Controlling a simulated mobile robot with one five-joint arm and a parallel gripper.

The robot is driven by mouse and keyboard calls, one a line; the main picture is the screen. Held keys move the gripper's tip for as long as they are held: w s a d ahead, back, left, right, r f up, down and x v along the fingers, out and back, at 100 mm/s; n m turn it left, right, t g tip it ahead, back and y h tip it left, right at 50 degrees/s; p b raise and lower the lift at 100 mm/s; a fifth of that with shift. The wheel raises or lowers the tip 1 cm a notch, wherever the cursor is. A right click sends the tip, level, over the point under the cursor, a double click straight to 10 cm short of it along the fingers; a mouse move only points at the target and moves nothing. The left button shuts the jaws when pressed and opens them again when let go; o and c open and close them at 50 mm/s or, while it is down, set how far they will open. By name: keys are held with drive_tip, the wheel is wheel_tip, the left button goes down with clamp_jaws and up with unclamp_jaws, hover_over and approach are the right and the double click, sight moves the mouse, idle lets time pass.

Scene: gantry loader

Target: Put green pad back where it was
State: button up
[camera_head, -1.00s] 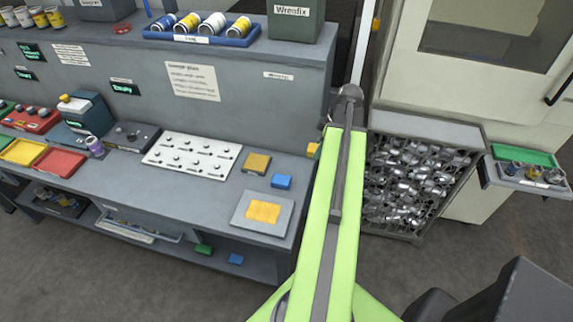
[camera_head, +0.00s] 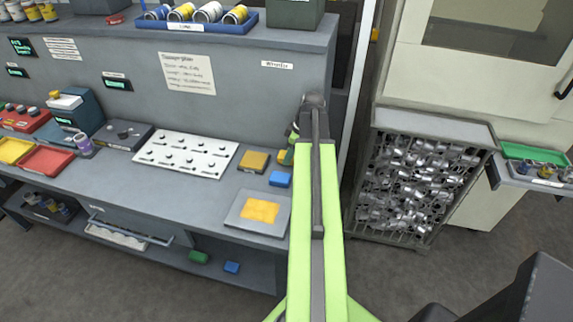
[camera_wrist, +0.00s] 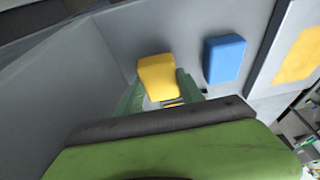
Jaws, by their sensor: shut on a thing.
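My gripper (camera_wrist: 160,85) has green fingers, shut on a yellow block (camera_wrist: 156,76) that shows between their tips in the wrist view. In the head view my gripper is over the right end of the bench, partly behind my arm. A green pad (camera_head: 199,257) lies on the lower shelf beside a blue pad (camera_head: 232,267). On the bench top lie a yellow pad (camera_head: 253,161) and a blue block (camera_head: 280,179). The blue block also shows right of my gripper in the wrist view (camera_wrist: 225,58). A grey plate (camera_head: 237,221) carries a yellow-orange pad (camera_head: 260,211).
A white panel with knobs (camera_head: 186,156) lies on the bench (camera_head: 195,205) left of the pads. The bench's upright back panel (camera_head: 240,110) stands behind. A crate of metal parts (camera_head: 418,185) stands on the right. Red and yellow trays (camera_head: 45,160) are far left.

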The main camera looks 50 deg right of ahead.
drive_tip(key=shift+f, duration=0.8)
drive_tip(key=shift+r, duration=0.25)
drive_tip(key=shift+f, duration=0.25)
drive_tip(key=o, duration=1.2)
drive_tip(key=shift+r, duration=0.1)
drive_tip(key=p+v, duration=1.1)
drive_tip(key=v, duration=0.1)
drive_tip(key=shift+r+p, duration=0.15)
drive_tip(key=shift+p, duration=0.25)
